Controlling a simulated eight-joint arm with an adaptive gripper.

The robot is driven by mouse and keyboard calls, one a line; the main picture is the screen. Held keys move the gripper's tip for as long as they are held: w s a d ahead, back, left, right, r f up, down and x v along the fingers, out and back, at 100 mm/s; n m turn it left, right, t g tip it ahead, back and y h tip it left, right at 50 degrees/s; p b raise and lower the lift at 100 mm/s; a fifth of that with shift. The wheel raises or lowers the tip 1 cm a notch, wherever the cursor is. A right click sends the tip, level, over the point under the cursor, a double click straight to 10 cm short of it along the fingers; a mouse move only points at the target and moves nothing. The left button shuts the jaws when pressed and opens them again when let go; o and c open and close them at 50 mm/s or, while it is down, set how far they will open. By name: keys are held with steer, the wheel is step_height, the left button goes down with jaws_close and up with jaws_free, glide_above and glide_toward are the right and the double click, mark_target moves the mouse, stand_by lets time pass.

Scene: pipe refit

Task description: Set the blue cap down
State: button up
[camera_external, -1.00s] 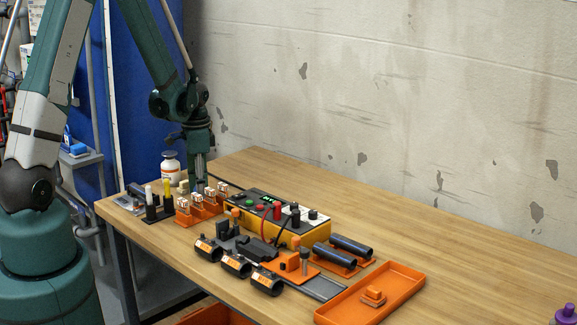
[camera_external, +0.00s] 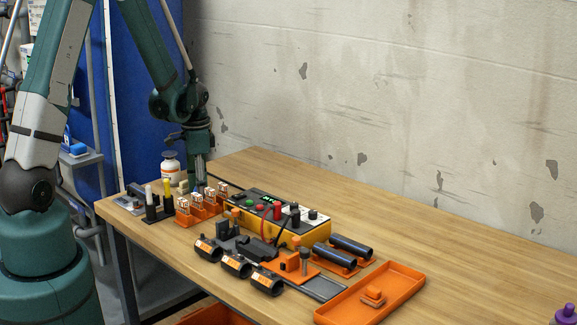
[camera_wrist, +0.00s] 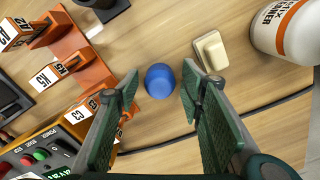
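The blue cap (camera_wrist: 160,81) stands on the wooden tabletop in the wrist view, its rounded top toward the camera. My gripper (camera_wrist: 160,88) is open around it, one finger on each side, with a visible gap between each finger and the cap. In the external view my gripper (camera_external: 198,181) points down at the table's far left part, behind the orange holder. The cap cannot be made out there.
A cream block (camera_wrist: 211,50) lies right of the cap, close to the right finger. A white bottle (camera_wrist: 284,27) stands beyond it. An orange holder (camera_wrist: 92,72) with labelled blocks is on the left. A dark cable crosses the table. The yellow tester (camera_external: 300,235) is nearby.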

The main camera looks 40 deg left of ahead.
steer(key=shift+r, duration=0.15)
step_height(320, 180, up, 12)
steer(key=p, duration=0.2)
stand_by(0.5)
stand_by(0.6)
steer(key=s+d+r+n+t, duration=0.1)
steer(key=s+d+r+t, duration=0.2)
steer(key=r, duration=0.4)
steer(key=s+d+r+n, duration=0.1)
steer(key=s+d+r, duration=0.3)
steer(key=d+r, duration=0.15)
steer(key=s+d+r+n+t, duration=0.2)
steer(key=s+d+r, duration=0.2)
steer(key=s, duration=0.2)
steer(key=s+d+r+n+t, duration=0.2)
steer(key=s+d+r, duration=0.1)
steer(key=s, duration=0.3)
steer(key=shift+s+d+r, duration=0.35)
steer(key=shift+d+r, duration=0.05)
steer(key=shift+d, duration=0.1)
stand_by(1.3)
